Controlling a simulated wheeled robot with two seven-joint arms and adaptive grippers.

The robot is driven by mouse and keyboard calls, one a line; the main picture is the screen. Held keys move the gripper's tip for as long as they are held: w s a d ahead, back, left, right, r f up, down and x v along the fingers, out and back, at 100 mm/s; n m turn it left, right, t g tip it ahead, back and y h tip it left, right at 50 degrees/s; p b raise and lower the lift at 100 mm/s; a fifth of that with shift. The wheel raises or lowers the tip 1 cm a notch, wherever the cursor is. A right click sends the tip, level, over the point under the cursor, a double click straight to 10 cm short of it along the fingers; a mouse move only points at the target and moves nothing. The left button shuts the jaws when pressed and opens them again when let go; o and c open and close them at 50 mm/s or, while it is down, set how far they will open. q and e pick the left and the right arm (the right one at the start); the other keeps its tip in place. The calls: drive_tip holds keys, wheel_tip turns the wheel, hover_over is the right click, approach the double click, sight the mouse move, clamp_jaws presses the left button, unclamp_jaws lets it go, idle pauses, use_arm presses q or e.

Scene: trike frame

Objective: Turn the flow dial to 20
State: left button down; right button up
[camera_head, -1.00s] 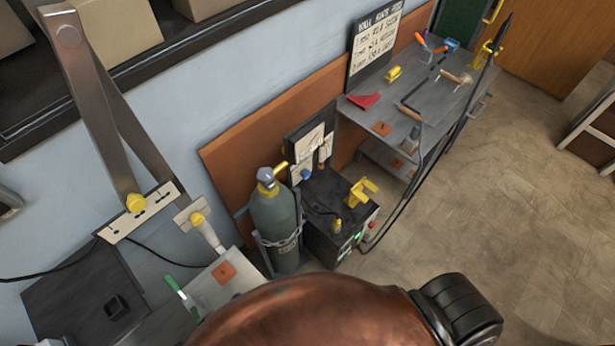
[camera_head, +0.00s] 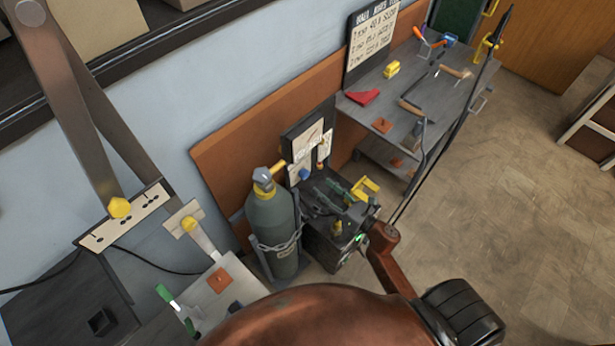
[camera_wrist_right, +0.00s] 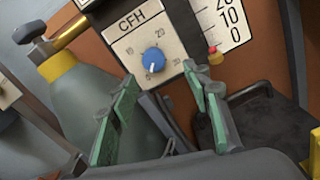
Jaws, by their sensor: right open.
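The flow dial is a blue round knob (camera_wrist_right: 153,60) on a white plate marked CFH, with scale numbers around it. Its pointer is too small to read surely. In the head view the blue dial (camera_head: 305,174) sits on the panel beside the gas cylinder. My right gripper (camera_head: 321,196) is over the dark machine, in front of the dial. In the right wrist view the green-padded fingers of my right gripper (camera_wrist_right: 160,82) are spread, with the dial beyond and between their tips. They appear apart from it and hold nothing. My left gripper is not in view.
A grey-green gas cylinder (camera_head: 272,222) with a chain stands left of the dark machine (camera_head: 327,250). A yellow handle (camera_head: 365,188) stands on the machine. A grey workbench (camera_head: 455,98) with tools lies beyond. Open floor (camera_head: 500,240) is on the right.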

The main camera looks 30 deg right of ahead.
sight(307, 175)
drive_tip(key=shift+n, duration=0.5)
drive_tip(key=x, duration=0.8)
drive_tip(key=shift+s+a+r, duration=0.1)
drive_tip(key=shift+a+r, duration=0.25)
drive_tip(key=c, duration=1.1)
